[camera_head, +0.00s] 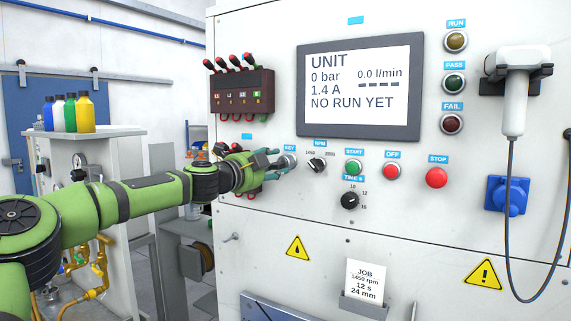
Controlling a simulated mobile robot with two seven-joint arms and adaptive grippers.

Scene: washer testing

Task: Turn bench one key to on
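The key switch (289,160) is a round grey metal piece under the blue KEY label, on the white panel of the bench (330,220). My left gripper (278,159) comes in from the left and has its teal fingertips right at the key switch, covering its left side. I cannot tell whether the fingers touch it or how far apart they are. The key's exact turn is hidden. The screen (359,88) reads UNIT, 0 bar, 0.0 l/min, 1.4 A and NO RUN YET. My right gripper is not in view.
Right of the key are the RPM knob (317,165), green START button (353,168), OFF button (391,171), red STOP button (436,178) and timer knob (350,200). Test leads (242,90) are above my gripper. A handset (514,90) hangs at right.

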